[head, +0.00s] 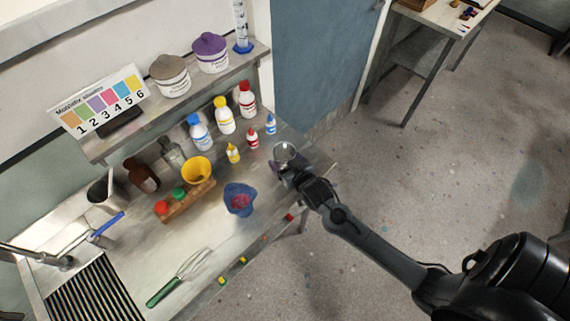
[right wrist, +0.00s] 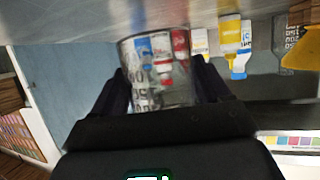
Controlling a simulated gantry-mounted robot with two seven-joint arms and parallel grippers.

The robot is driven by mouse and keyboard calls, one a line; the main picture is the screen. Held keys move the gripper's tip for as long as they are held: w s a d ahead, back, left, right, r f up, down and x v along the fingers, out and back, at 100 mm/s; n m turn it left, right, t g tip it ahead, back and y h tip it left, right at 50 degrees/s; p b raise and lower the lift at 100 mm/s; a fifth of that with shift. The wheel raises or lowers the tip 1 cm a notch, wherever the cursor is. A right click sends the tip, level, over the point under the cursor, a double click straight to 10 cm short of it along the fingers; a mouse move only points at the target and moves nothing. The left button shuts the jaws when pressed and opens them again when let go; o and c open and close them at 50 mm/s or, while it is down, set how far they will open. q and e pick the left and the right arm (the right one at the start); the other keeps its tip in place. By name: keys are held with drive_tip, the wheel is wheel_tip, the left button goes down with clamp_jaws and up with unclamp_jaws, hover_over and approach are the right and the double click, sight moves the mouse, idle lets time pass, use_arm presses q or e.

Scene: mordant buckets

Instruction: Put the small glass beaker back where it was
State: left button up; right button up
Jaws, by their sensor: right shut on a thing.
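The small glass beaker (head: 284,152) is clear, with dark markings on its wall that show in the right wrist view (right wrist: 158,72). My right gripper (head: 284,166) is shut on it, with a finger on each side of the glass. They are at the right end of the steel counter (head: 200,262), right of the small dropper bottles. I cannot tell whether the beaker touches the counter. My left gripper is in neither view.
A blue bucket (head: 239,198) with red contents stands left of the gripper. A shelf (head: 180,97) runs above the back.

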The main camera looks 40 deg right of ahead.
drive_tip(key=shift+f, duration=1.05)
drive_tip(key=shift+f, duration=0.15)
drive_tip(key=o, duration=1.1)
